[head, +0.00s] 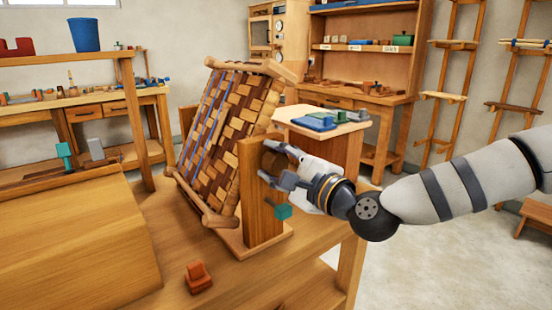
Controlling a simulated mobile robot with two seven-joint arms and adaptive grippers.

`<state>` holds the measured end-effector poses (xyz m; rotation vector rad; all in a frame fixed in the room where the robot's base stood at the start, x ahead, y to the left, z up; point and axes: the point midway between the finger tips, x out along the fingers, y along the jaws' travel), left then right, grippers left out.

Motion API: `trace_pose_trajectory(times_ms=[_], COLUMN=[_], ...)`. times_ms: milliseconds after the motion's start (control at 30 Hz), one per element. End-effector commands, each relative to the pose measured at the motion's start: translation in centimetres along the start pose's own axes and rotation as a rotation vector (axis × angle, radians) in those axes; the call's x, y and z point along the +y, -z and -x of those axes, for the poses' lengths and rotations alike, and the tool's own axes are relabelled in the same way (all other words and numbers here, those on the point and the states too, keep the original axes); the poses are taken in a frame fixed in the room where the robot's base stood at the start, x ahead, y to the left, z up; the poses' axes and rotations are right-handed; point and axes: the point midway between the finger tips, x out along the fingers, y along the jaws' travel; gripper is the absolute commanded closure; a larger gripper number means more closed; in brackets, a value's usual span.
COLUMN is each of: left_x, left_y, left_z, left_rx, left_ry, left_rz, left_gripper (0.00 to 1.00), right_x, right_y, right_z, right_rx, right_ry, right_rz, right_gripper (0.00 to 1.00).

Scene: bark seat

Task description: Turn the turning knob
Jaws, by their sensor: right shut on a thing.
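The dark round turning knob (272,160) is on the right side of an upright wooden post (261,208), which stands on a flat base on the workbench. My right gripper (268,161) comes in from the right and is shut on the knob, with its grey fingers above and below it. The fingers hide part of the knob, so its turn angle cannot be told. My left gripper is not in view.
A tilted woven bark seat frame (221,136) stands left of the post. A small teal block (283,211) shows low beside the post. An orange-red piece (198,278) lies on the bench front (245,280). A side stand (350,130) holds blue and green items behind.

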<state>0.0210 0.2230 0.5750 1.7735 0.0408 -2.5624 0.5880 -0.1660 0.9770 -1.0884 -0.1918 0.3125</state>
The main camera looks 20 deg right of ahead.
Motion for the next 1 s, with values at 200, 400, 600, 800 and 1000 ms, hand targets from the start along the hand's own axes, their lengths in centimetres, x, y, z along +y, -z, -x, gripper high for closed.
trace_pose_trajectory(times_ms=[200,400,600,800,1000], left_x=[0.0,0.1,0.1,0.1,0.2], left_y=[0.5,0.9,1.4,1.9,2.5], left_z=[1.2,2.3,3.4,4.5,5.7], left_rx=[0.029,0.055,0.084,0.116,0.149], left_ry=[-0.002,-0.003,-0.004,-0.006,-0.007], left_rz=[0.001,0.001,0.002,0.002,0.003], left_gripper=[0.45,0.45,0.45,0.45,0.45], right_x=[-0.2,-0.2,-0.2,-0.2,-0.2], right_y=[-0.1,-0.1,-0.1,-0.1,-0.1], right_z=[0.1,0.0,0.1,0.1,0.1], right_rx=[0.0,0.0,0.0,0.0,0.0], right_ry=[0.002,0.003,0.004,0.005,0.006], right_rz=[0.207,0.398,0.589,0.779,0.97], right_gripper=[0.87,0.87,0.87,0.87,0.87])
